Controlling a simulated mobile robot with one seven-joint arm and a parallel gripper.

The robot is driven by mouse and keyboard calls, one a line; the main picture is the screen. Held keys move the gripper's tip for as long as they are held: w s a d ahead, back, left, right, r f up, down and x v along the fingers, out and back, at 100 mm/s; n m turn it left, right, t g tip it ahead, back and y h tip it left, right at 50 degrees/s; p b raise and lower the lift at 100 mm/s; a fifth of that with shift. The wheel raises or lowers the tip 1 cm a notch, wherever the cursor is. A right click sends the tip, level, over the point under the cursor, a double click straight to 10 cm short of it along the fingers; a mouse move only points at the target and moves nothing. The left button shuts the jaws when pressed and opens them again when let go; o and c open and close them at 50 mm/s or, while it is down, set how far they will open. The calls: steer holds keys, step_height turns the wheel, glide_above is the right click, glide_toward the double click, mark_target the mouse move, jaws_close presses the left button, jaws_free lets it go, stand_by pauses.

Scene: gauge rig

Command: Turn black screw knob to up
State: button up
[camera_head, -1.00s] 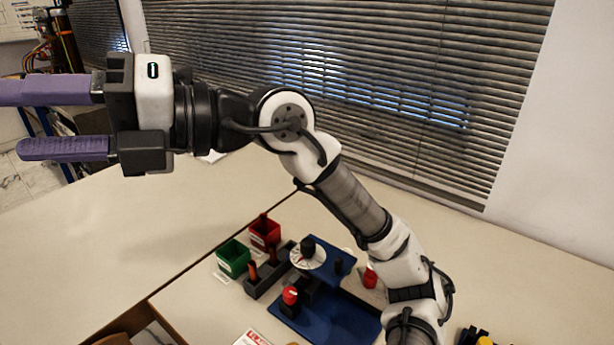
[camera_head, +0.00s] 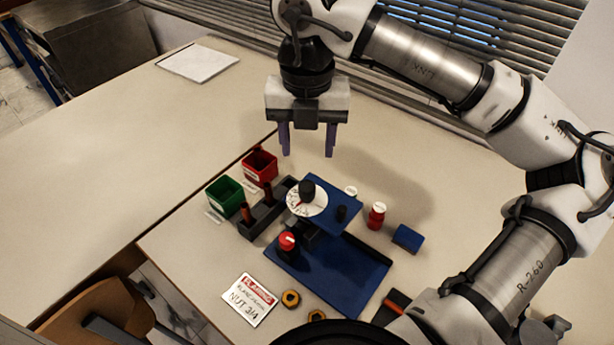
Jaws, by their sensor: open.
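The gauge rig is a blue stand with a raised blue plate (camera_head: 335,204) over a blue base (camera_head: 345,277). A white dial (camera_head: 301,204) with red marks sits on the raised plate's left end, with a black knob (camera_head: 308,189) on top of it. A smaller black knob (camera_head: 341,212) stands on the plate to its right. Which one is the screw knob, I cannot tell, nor its pointing direction. My gripper (camera_head: 308,152) points down with its purple fingers apart, empty, above and behind the rig. It touches nothing.
A red bin (camera_head: 260,165), a green bin (camera_head: 225,196) and a dark tool holder (camera_head: 259,217) stand left of the rig. A red-capped part (camera_head: 287,241) sits at its front left. A red bottle (camera_head: 376,215) and blue block (camera_head: 407,238) are right. A label card (camera_head: 249,299) lies in front.

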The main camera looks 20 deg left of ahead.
mark_target(307, 186)
step_height(307, 186, down, 10)
steer(key=shift+f+p, duration=0.15)
steer(key=shift+p, duration=0.65)
steer(key=c, duration=1)
